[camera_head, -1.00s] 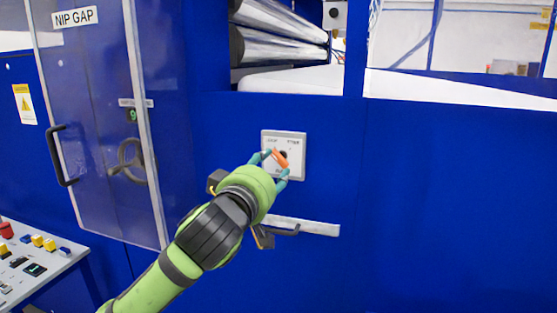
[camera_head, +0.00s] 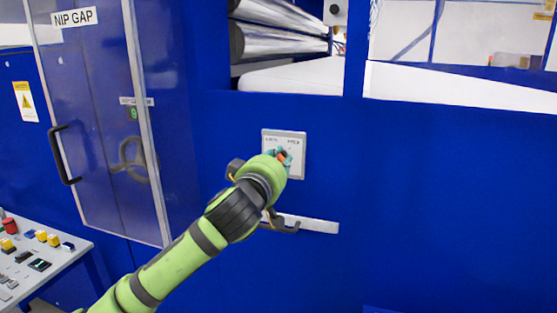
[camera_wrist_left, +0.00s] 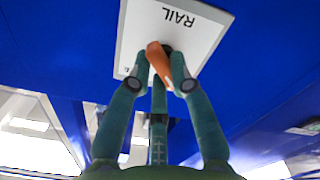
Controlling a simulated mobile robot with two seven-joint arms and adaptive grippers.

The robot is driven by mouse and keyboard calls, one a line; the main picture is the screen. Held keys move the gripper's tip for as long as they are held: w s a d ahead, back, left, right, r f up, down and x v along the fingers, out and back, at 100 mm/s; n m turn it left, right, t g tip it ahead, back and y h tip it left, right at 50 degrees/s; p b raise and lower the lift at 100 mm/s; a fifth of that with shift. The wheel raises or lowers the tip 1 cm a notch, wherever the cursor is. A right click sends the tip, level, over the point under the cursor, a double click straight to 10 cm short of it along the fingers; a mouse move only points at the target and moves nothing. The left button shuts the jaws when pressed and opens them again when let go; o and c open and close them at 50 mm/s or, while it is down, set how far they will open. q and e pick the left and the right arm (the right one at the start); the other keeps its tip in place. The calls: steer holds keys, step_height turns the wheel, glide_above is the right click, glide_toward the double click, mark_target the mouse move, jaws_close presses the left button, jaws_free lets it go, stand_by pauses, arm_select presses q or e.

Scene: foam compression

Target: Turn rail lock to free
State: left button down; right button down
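The rail lock is a pale square plate (camera_head: 298,143) on the blue machine front, with a label at its upper left and one reading like FREE at upper right. The word RAIL shows upside down on the plate in the left wrist view (camera_wrist_left: 203,45). Its orange handle (camera_wrist_left: 159,63) stands out from a dark hub and looks slanted between my fingers. My left gripper (camera_head: 280,154) is at the handle, with teal fingers close on both sides, seemingly shut on it. The hand hides the plate's lower part. My right gripper is in neither view.
A grey bar with a dark handle (camera_head: 312,224) sits just below the plate. A clear-panelled NIP GAP door (camera_head: 100,100) is at left, with a button console (camera_head: 40,255) below. The blue panel at right (camera_head: 450,200) is clear.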

arm_select(q)
steer(key=shift+m, duration=0.4)
steer(key=m+p, duration=0.1)
steer(key=m, duration=0.1)
steer(key=shift+m, duration=0.4)
steer(key=m+p, duration=0.2)
steer(key=m, duration=0.2)
steer(key=shift+m, duration=0.3)
steer(key=m+p, duration=0.2)
steer(key=m, duration=0.3)
steer(key=shift+f+p, duration=0.1)
steer(key=shift+p, duration=0.2)
steer(key=m+p, duration=0.2)
steer(key=m, duration=0.2)
steer(key=shift+f+m, duration=0.1)
steer(key=shift+m, duration=0.2)
steer(key=c, duration=1.1)
jaws_free()
steer(key=shift+f, duration=0.1)
